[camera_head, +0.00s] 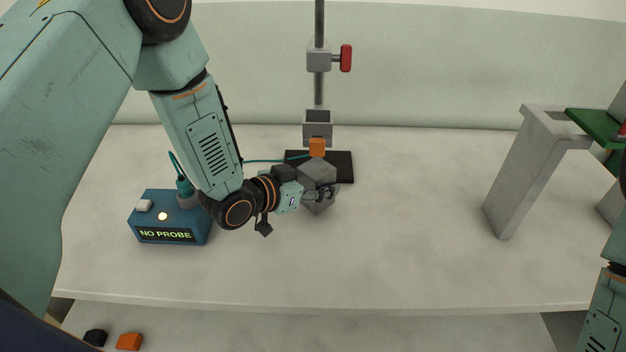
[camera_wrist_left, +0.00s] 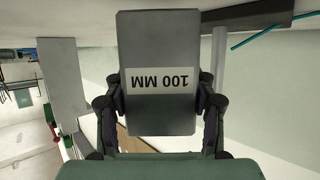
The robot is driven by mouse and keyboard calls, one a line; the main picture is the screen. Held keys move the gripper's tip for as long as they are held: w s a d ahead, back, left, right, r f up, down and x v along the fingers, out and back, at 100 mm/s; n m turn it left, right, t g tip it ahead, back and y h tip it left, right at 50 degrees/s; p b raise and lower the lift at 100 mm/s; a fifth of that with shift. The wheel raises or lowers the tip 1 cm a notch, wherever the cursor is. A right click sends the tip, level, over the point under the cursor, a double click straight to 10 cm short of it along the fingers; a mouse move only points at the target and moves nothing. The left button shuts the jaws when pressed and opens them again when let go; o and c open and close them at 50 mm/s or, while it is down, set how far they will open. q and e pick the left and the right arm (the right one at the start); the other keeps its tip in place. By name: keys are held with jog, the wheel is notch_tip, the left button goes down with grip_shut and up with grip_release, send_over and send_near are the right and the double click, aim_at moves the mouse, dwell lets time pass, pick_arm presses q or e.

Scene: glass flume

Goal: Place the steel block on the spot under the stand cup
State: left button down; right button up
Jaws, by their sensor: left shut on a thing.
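My left gripper (camera_head: 322,193) is shut on the grey steel block (camera_head: 318,172) and holds it in front of the stand. In the left wrist view the block (camera_wrist_left: 158,50) fills the middle between the fingers and carries an upside-down "100 MM" label. The grey stand cup (camera_head: 317,118) is on the upright rod, above and behind the block. The stand's black base (camera_head: 343,166) is partly hidden by the block and gripper. I cannot see the spot under the cup. My right gripper is out of view.
A blue meter box (camera_head: 170,218) reading "NO PROBE" sits at left, with a teal cable towards the stand. An orange piece (camera_head: 317,147) shows just below the cup. A grey angled support (camera_head: 528,165) stands at right. The bench (camera_head: 420,230) between is clear.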

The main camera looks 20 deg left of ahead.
pick_arm(q)
jog(key=shift+w+f, duration=0.15)
jog(key=shift+f, duration=0.75)
jog(key=shift+w+d+f, duration=0.1)
jog(key=shift+w+f, duration=0.05)
jog(key=shift+s, duration=0.2)
jog(key=c, duration=0.9)
grip_release()
jog(key=shift+s+f, duration=0.1)
jog(key=shift+f, duration=0.1)
jog(key=o, duration=0.5)
jog(key=shift+c, duration=0.2)
jog(key=shift+r, duration=0.1)
